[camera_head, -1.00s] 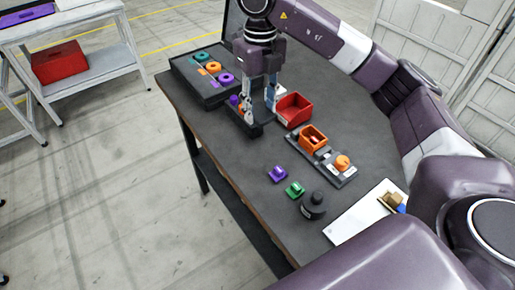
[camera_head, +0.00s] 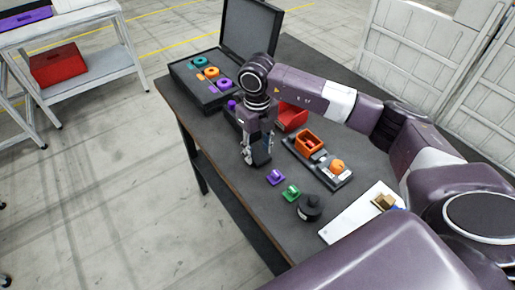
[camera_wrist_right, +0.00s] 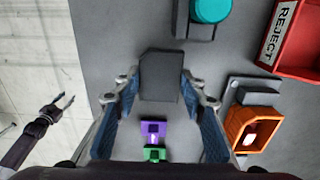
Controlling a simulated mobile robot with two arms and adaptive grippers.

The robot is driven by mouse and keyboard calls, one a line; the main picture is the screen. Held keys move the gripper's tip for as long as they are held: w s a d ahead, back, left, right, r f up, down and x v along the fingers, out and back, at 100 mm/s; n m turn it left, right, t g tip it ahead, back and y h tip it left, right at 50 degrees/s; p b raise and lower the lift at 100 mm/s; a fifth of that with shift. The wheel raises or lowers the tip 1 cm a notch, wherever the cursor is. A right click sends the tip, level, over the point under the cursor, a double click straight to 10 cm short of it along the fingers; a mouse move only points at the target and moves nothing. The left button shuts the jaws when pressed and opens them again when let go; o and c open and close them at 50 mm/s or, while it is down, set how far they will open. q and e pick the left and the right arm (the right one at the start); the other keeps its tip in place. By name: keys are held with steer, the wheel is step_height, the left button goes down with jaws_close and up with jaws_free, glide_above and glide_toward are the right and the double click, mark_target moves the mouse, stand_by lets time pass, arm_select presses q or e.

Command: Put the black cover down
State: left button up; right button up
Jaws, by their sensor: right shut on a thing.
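The black cover (camera_wrist_right: 160,76) is a dark block between the fingers of my right gripper (camera_wrist_right: 160,92) in the right wrist view. The right gripper (camera_head: 258,150) is shut on it above the dark table. In the head view, the cover (camera_head: 260,158) shows as a dark shape at the fingertips, mostly hidden by them. I cannot tell whether it touches the table. My left gripper (camera_wrist_right: 60,104) shows open and empty at the left of the right wrist view, over the floor. It is outside the head view.
A purple part (camera_head: 275,177) and a green part (camera_head: 290,193) lie near the right gripper. A red reject bin (camera_wrist_right: 297,45) and a fixture with an orange box (camera_head: 309,141) are to the right. An open case (camera_head: 215,97) is behind.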

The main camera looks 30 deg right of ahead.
mark_target(257, 153)
steer(key=shift+f, duration=0.1)
steer(key=o, duration=1.5)
steer(key=shift+r, duration=0.25)
step_height(257, 153, up, 12)
steer(key=b, duration=0.3)
steer(key=shift+f, duration=0.15)
